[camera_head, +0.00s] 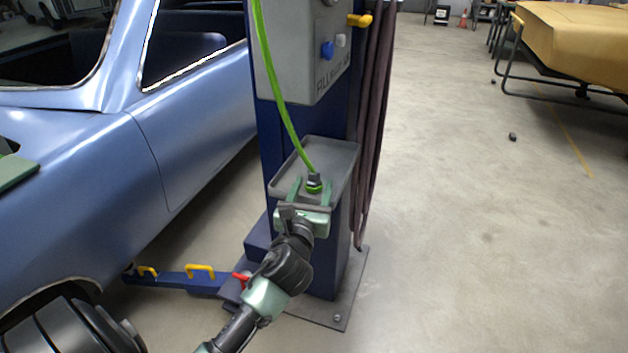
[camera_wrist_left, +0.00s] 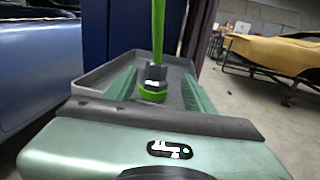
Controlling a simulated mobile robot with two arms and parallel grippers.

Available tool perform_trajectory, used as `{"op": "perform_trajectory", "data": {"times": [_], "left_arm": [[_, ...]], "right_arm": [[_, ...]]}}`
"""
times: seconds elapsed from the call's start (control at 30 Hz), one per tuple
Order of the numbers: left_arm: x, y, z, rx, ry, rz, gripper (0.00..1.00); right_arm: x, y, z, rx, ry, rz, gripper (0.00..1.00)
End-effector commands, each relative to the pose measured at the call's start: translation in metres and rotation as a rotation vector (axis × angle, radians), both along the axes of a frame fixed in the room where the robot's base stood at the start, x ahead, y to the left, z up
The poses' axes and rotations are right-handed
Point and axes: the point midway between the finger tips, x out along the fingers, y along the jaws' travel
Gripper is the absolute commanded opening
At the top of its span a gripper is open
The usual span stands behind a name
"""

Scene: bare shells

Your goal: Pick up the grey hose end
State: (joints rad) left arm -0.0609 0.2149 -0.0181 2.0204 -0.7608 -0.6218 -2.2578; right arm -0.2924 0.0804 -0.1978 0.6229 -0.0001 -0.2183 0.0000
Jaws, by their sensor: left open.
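The grey hose end (camera_head: 314,182) has a dark grey body with a bright green ring and hangs from a bright green hose (camera_head: 278,98). It stands upright over the grey tray (camera_head: 343,161) on the blue post; I cannot tell whether it touches the tray. My left gripper (camera_head: 313,186) is open, with one green finger on each side of the hose end. In the left wrist view the hose end (camera_wrist_left: 154,82) is between the fingers, with gaps on both sides. My right gripper is not in view.
The blue post carries a grey control box (camera_head: 305,60) above the tray and dark hoses (camera_head: 373,120) at its right. A blue car (camera_head: 190,120) is close on the left. A yellow car body (camera_head: 575,40) is on a stand at the far right. The floor between is mostly clear.

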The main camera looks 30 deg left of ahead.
Motion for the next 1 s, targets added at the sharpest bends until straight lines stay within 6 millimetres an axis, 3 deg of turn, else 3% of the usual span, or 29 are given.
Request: {"op": "perform_trajectory", "data": {"times": [0.3,0.57,0.6,0.8,1.0], "left_arm": [[0.038,0.022,0.005,-0.001,0.000,0.001,0.54],[0.042,0.023,0.004,0.001,0.000,0.000,0.54],[0.042,0.023,0.004,0.001,0.000,0.000,0.51],[0.041,0.023,0.004,0.000,0.000,0.000,0.00],[0.041,0.023,0.005,0.000,-0.001,0.000,0.00]], "right_arm": [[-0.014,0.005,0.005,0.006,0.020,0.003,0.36],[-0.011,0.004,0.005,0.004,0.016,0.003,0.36],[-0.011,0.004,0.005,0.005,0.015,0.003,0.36],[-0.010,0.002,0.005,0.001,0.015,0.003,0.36],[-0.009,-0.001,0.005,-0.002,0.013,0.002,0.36]]}}
